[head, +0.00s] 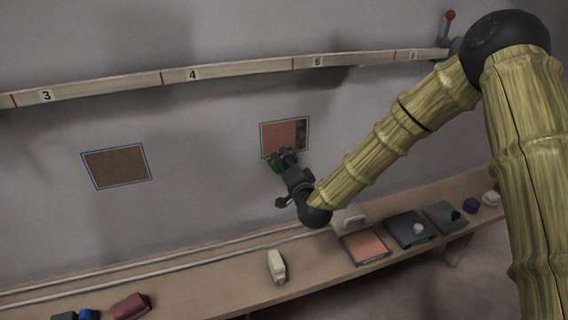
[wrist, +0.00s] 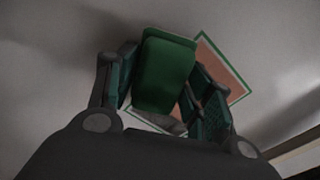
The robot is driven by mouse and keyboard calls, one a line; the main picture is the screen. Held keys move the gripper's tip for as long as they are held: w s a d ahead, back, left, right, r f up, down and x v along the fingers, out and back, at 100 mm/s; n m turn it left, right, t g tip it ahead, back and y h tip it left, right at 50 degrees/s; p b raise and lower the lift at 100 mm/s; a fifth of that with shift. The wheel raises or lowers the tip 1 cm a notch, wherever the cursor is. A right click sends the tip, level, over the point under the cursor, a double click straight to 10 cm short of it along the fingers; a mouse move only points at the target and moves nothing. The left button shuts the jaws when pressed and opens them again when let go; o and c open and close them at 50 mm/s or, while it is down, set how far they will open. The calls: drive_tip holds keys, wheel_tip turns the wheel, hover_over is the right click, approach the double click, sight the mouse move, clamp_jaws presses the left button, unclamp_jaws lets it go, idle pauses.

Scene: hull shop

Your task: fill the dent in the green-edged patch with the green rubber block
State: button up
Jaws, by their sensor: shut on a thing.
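The green-edged patch (head: 284,134) is on the grey wall, right of centre in the head view. Its surface is salmon-coloured with a dark strip at the right side. My gripper (head: 283,157) is at the patch's lower left edge. In the wrist view my gripper (wrist: 160,95) is shut on the green rubber block (wrist: 165,68), which sits between the two fingers. The patch (wrist: 234,76) shows behind the block, which hides much of it. The dent cannot be made out clearly. I cannot tell whether the block touches the wall.
A blue-edged brown patch (head: 117,166) is on the wall at left. A numbered rail (head: 230,71) runs above. The bench (head: 215,295) below holds a cream block (head: 276,266), a maroon block (head: 131,306), a salmon-topped tray (head: 365,246) and a dark board (head: 408,230). The wall between the patches is clear.

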sight(290, 117)
drive_tip(key=shift+s, duration=0.25)
drive_tip(key=shift+d, duration=0.15)
drive_tip(key=shift+w+d, duration=0.25)
drive_tip(key=shift+d, duration=0.45)
drive_tip(key=shift+w+d, duration=0.25)
drive_tip(key=shift+d, duration=0.45)
drive_tip(key=shift+w+a, duration=0.25)
drive_tip(key=shift+w, duration=0.3)
drive_tip(key=shift+r, duration=0.2)
drive_tip(key=shift+w+r+p, duration=0.2)
drive_tip(key=shift+r+p, duration=2.65)
drive_tip(key=shift+r, duration=3.55)
drive_tip(key=shift+s+f+b, duration=0.15)
drive_tip(key=shift+f+b, duration=4.3)
drive_tip(key=shift+f, duration=2.15)
